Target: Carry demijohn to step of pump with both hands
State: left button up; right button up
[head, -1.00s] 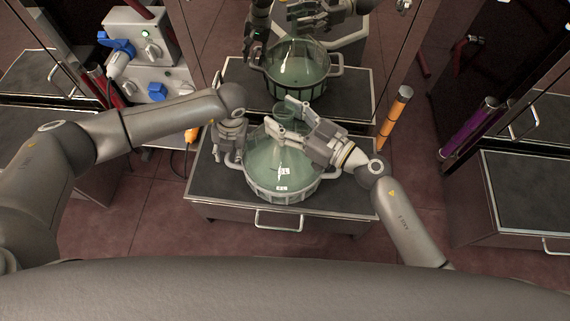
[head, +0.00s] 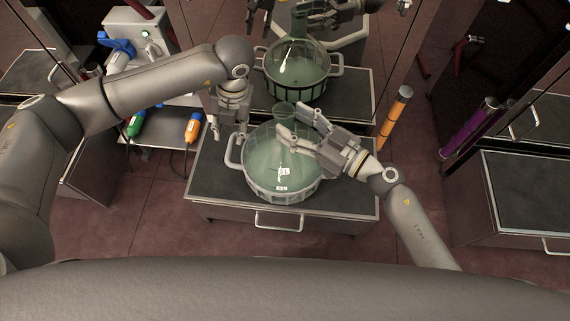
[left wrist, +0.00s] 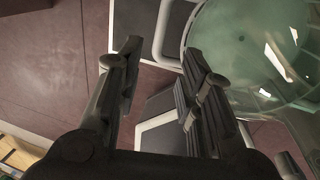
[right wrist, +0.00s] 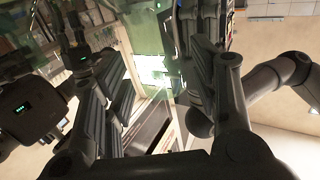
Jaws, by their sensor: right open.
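The demijohn (head: 262,150), a green glass bottle in a pale carrier (head: 285,191), stands upright on the dark-topped step (head: 213,180) of the pump. Its left handle (head: 234,152) is visible; the right handle is hidden behind my right arm. My left gripper (head: 232,132) is open just above the left handle and apart from it. The left wrist view shows its spread, empty fingers beside the glass (left wrist: 245,45). My right gripper (head: 291,120) is open in front of the demijohn's neck and upper right side; I cannot tell whether it touches. The right wrist view shows its fingers apart.
A mirror-like panel behind the step reflects the demijohn and my grippers. An orange tube (head: 396,112) stands right of the step. A machine with a blue nozzle (head: 117,47) is at upper left, with green (head: 137,124) and orange (head: 192,128) handles below. Another step (head: 525,190) is at right.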

jog(key=v, duration=0.9)
jog(key=shift+s, duration=0.15)
